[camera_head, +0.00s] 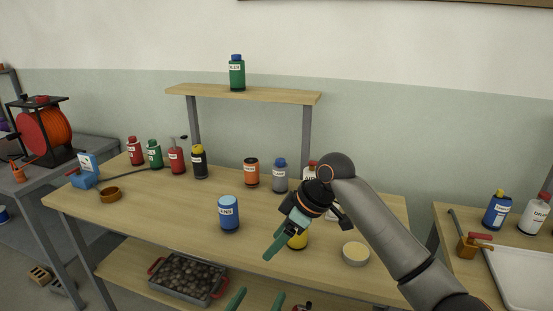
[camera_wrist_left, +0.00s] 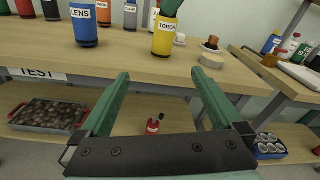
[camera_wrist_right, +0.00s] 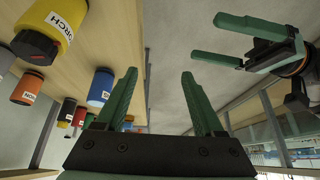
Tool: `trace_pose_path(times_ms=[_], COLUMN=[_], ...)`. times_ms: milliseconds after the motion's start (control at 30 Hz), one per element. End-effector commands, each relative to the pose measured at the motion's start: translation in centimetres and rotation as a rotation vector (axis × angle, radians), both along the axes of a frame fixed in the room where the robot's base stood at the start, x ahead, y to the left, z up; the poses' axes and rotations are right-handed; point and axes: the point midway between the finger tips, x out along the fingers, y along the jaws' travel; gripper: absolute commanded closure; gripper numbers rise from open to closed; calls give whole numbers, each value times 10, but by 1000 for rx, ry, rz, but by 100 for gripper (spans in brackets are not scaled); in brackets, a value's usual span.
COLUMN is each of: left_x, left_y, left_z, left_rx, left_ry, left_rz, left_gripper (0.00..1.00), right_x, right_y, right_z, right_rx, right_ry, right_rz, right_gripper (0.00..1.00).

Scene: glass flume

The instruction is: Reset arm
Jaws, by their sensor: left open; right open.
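My left gripper (camera_head: 256,299) is low at the bottom edge of the head view, in front of the bench. Its two green fingers are apart and empty in the left wrist view (camera_wrist_left: 160,84). My right gripper (camera_head: 283,237) is above the bench's front edge, beside a yellow TORCH can (camera_head: 298,241) that it partly hides. Its fingers are apart with nothing between them in the right wrist view (camera_wrist_right: 160,78). The yellow can also shows in the left wrist view (camera_wrist_left: 164,38), upright on the bench, with a green finger overlapping its top.
A blue LENS can (camera_head: 229,213) stands left of my right gripper. A round pale-topped dish (camera_head: 355,253) is to the right. Several bottles line the bench's back, and a green bottle (camera_head: 237,73) stands on the raised shelf. A tray of stones (camera_head: 188,278) sits below.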

Motion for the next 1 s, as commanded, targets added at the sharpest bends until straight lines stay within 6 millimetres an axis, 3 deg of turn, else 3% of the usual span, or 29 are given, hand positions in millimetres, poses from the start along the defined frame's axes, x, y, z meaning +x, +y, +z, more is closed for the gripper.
trace_pose_path(times_ms=[267,467,700,1000], left_x=[-20,-44,-82,-141], left_y=[16,33,57,94], left_z=[-37,-70,-108,-147], left_rx=[-463,-889,-1409,-2070], left_ry=[328,585,830,983], left_rz=[111,262,501,874], left_gripper=[0,0,0,0], right_x=[-16,-44,-99,-196], right_y=[2,-12,-48,-115], right_z=[-93,-162,-226,-266], right_rx=[129,218,277,278], right_ry=[16,10,-25,-119], right_rz=[-213,-424,-675,-934], right_gripper=[30,30,30,30])
